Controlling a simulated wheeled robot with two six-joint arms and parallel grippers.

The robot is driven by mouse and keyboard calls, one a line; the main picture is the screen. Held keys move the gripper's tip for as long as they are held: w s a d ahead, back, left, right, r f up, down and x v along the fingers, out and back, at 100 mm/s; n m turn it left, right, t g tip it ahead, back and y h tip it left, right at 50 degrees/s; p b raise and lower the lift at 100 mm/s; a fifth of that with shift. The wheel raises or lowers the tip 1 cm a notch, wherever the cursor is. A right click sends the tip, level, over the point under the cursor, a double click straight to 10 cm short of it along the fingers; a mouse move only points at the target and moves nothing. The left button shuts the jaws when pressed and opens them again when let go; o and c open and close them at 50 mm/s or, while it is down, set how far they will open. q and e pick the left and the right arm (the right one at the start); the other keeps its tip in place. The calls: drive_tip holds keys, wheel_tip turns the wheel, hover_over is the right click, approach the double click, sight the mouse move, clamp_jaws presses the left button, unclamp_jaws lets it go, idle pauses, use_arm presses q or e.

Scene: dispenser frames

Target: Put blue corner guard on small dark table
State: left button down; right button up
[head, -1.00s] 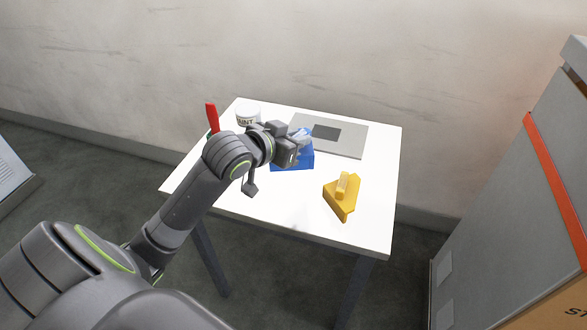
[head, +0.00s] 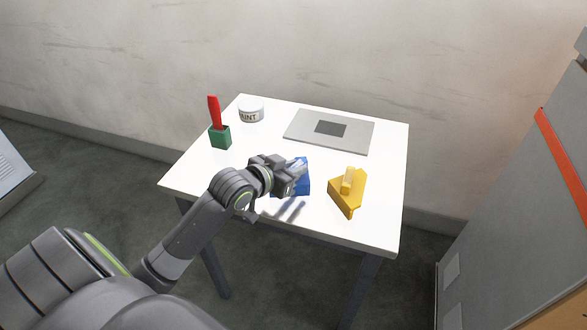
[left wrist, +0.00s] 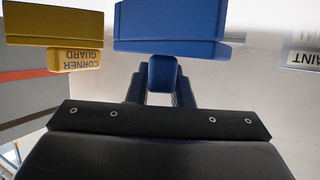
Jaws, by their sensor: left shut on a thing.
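The blue corner guard (head: 304,184) is over the white table (head: 235,180), partly hidden behind my left gripper (head: 293,169). In the left wrist view the blue corner guard (left wrist: 170,25) fills the top middle, and its blue knob (left wrist: 162,73) sits between the fingers of my left gripper (left wrist: 161,90). The gripper is shut on that knob. A dark shadow shows on the tabletop in front of the guard; I cannot tell how far the guard is above the table. No small dark table is in view. My right gripper is not in view.
A yellow corner guard (head: 348,192) stands just right of the blue one. A grey plate (head: 300,128), a paint tub (head: 251,112) and a green holder (head: 220,138) with a red-handled tool (head: 214,110) stand farther back. A grey cabinet (head: 505,190) stands at right.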

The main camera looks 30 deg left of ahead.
use_arm(q)
drive_tip(key=c, duration=1.3)
unclamp_jaws()
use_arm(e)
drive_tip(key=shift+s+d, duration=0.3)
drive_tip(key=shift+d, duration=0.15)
